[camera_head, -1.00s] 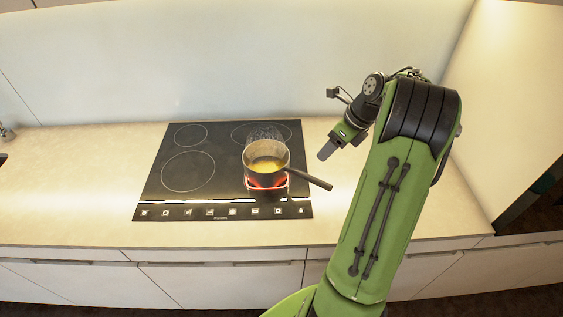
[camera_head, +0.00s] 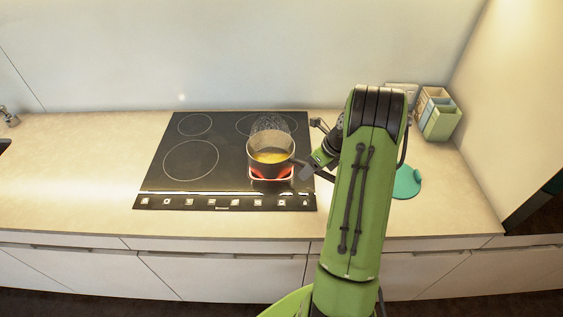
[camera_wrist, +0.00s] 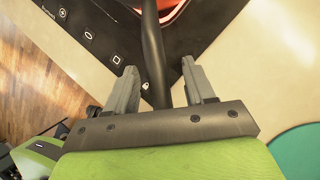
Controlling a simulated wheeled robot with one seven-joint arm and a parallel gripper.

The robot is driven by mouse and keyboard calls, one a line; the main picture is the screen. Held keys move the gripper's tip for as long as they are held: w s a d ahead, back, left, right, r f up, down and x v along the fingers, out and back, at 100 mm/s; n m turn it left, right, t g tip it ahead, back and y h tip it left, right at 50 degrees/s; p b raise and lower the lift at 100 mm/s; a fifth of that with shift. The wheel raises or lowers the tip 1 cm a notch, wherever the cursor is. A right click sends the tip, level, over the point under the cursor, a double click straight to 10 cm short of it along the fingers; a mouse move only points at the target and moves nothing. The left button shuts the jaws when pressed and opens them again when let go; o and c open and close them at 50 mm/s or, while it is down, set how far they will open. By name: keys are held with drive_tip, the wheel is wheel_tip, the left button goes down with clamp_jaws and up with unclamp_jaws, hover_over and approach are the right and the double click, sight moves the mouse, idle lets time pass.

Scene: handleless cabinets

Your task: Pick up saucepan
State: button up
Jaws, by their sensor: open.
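The saucepan (camera_head: 270,158) stands on the glowing front right burner of the black cooktop, with yellow contents and steam above it. Its dark handle (camera_wrist: 152,50) points right toward my arm. My gripper (camera_head: 306,172) is at the handle, just right of the pan. In the wrist view my gripper (camera_wrist: 160,88) is open, with one finger on each side of the handle. The handle runs between the fingers toward the palm, and a gap shows on both sides. The pan body is mostly out of the wrist view.
The cooktop (camera_head: 190,160) has a row of control icons along its front edge. A teal round item (camera_head: 407,182) lies right of my arm. Green and beige containers (camera_head: 440,120) stand in the back right corner by the wall. The counter left of the cooktop is clear.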

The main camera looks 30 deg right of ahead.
drive_tip(key=shift+s, duration=0.1)
drive_tip(key=shift+c, duration=1.1)
clamp_jaws()
drive_tip(key=shift+r, duration=0.1)
